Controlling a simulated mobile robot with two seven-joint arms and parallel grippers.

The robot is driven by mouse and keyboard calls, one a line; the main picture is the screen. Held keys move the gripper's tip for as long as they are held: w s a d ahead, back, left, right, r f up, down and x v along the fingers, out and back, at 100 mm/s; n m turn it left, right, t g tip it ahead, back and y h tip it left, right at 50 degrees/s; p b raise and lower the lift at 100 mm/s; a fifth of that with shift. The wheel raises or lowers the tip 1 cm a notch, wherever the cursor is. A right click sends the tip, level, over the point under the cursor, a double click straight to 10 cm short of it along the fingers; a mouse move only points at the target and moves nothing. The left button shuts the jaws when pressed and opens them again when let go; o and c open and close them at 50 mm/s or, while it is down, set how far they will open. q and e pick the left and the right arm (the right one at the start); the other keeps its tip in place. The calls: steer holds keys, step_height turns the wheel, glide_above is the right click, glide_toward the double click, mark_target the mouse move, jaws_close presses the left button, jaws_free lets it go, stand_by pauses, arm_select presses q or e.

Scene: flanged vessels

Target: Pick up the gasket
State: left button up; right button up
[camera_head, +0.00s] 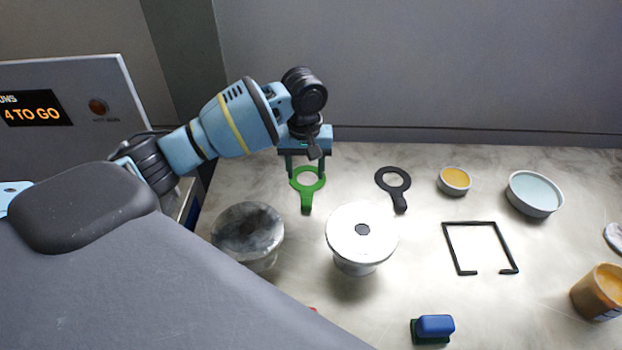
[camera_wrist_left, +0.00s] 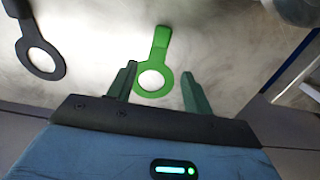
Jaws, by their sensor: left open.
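A green gasket (camera_head: 307,191), a ring with a flat tab, lies on the metal table, its tab pointing to the near side in the head view. A black gasket (camera_head: 395,190) of similar shape lies to its right. My left gripper (camera_head: 306,175) is open above the green gasket's ring. In the left wrist view my left gripper (camera_wrist_left: 162,80) has one finger on each side of the green gasket's ring (camera_wrist_left: 154,78), with gaps visible. The black gasket (camera_wrist_left: 40,57) is at the left there. I cannot tell the exact height of the fingertips. My right gripper is not seen.
Two flanged vessels, one dark (camera_head: 247,232) and one white (camera_head: 361,234), stand on the near side of the gaskets. A black wire frame (camera_head: 481,224), two small dishes (camera_head: 455,180) (camera_head: 534,193), an amber jar (camera_head: 599,292) and a blue block (camera_head: 435,326) are to the right.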

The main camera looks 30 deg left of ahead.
mark_target(307, 197)
arm_select(q)
steer(key=shift+s+d, duration=0.1)
steer(key=shift+d, duration=0.05)
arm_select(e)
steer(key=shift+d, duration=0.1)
arm_select(q)
steer(key=shift+f, duration=0.3)
step_height(307, 197, down, 2)
steer(key=shift+s+d+f+b, duration=0.1)
steer(key=shift+s+f+b, duration=0.05)
steer(key=shift+f, duration=1.15)
steer(key=shift+s+d+f+b, duration=0.1)
steer(key=shift+f+b, duration=0.05)
steer(key=shift+f, duration=1.1)
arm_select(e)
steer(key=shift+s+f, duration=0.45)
arm_select(q)
steer(key=shift+c, duration=0.4)
jaws_close()
steer(key=shift+r, duration=0.1)
